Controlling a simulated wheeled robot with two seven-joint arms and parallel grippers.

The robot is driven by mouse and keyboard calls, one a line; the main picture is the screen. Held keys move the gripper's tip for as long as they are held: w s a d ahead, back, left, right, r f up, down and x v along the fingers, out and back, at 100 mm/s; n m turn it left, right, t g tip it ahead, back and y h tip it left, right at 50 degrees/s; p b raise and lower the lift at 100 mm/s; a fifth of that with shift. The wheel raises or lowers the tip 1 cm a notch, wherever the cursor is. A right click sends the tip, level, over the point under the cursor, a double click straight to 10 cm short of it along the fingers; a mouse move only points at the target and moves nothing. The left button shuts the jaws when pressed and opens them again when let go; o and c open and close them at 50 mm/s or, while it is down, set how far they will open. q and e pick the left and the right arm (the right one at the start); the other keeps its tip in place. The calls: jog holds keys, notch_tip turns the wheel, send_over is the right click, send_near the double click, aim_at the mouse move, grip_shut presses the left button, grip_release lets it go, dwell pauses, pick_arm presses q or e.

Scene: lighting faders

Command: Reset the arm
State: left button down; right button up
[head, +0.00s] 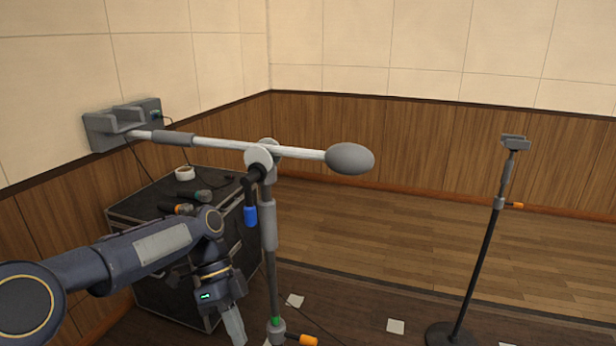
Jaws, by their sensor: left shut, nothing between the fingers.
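My left gripper (234,325) hangs down at the lower middle of the head view, fingers together and empty. It is left of the boom stand's upright pole (270,250) and apart from the orange knob (301,340) low on that pole. The stand's boom arm (222,143) lies nearly level. It has a grey oval weight (350,158) at its right end and a pivot (260,156) with a blue-tipped lever (250,215). Its left end is at a grey box-like device (122,124); I cannot tell whether they touch. My right gripper is out of view.
A black case (145,205) by the left wall carries a roll of tape (185,173), two microphones and a cable. A second stand (484,250) with an empty clip is at the right. Pale squares (396,326) mark the floor. Open floor lies between the stands.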

pick_arm(q)
jog(key=s+a+r+n+t+p, duration=0.1)
jog(key=s+a+n+t, duration=0.2)
jog(key=s+n, duration=0.7)
jog(key=s+a+r+n+t+p, duration=0.2)
jog(key=s+a+n+t, duration=0.2)
jog(key=s+n+t, duration=0.4)
jog(key=s+n, duration=0.2)
jog(key=n, duration=0.1)
jog(key=shift+s+a, duration=0.2)
jog(key=shift+a, duration=0.05)
